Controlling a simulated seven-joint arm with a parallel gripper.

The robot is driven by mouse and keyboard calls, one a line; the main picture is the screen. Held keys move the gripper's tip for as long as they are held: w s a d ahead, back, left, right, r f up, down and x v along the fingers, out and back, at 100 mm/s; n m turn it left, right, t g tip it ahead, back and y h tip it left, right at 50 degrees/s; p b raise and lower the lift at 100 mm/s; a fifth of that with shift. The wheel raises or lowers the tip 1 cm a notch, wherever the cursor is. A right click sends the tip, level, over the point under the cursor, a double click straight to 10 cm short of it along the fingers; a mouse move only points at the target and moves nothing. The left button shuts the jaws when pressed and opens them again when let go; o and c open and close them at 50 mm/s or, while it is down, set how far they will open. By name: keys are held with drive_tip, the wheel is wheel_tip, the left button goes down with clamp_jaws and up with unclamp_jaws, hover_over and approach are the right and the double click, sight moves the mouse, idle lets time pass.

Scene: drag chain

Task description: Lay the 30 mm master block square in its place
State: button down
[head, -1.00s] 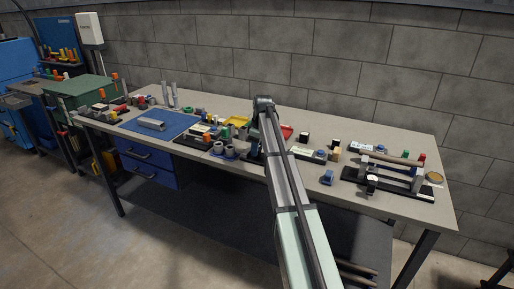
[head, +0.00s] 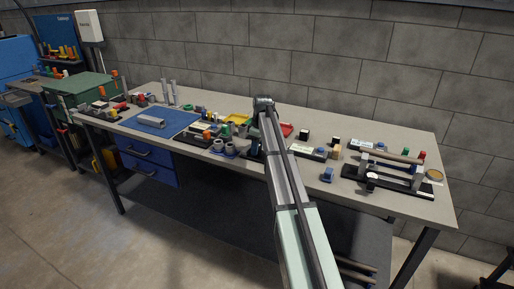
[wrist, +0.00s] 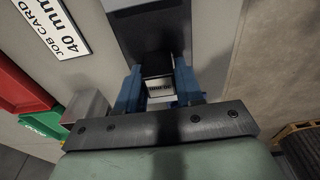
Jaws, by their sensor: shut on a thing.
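In the wrist view my gripper (wrist: 160,92) has its blue fingers shut on a small metallic block (wrist: 161,90) with a dark marking too small to read; I take it to be the master block. Its lower part is hidden by the gripper body. A dark fixture (wrist: 146,22) lies directly beyond the fingertips, in line with the block. I cannot tell whether the block touches it or sits square. In the head view my arm hides the block and most of my gripper.
A job card (wrist: 57,27) reading "40 mm" lies left of the fixture, with red (wrist: 22,85) and green (wrist: 40,124) bins beyond. In the head view, a blue mat (head: 178,125) and a roller stand (head: 390,174) flank my arm. Several small blocks stand nearby on the bench.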

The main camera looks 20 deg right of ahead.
drive_tip(key=c, duration=0.6)
unclamp_jaws()
drive_tip(key=shift+c, duration=0.2)
wheel_tip(320, 180, up, 14)
drive_tip(key=s+d, duration=0.1)
drive_tip(key=shift+s+d+f, duration=0.1)
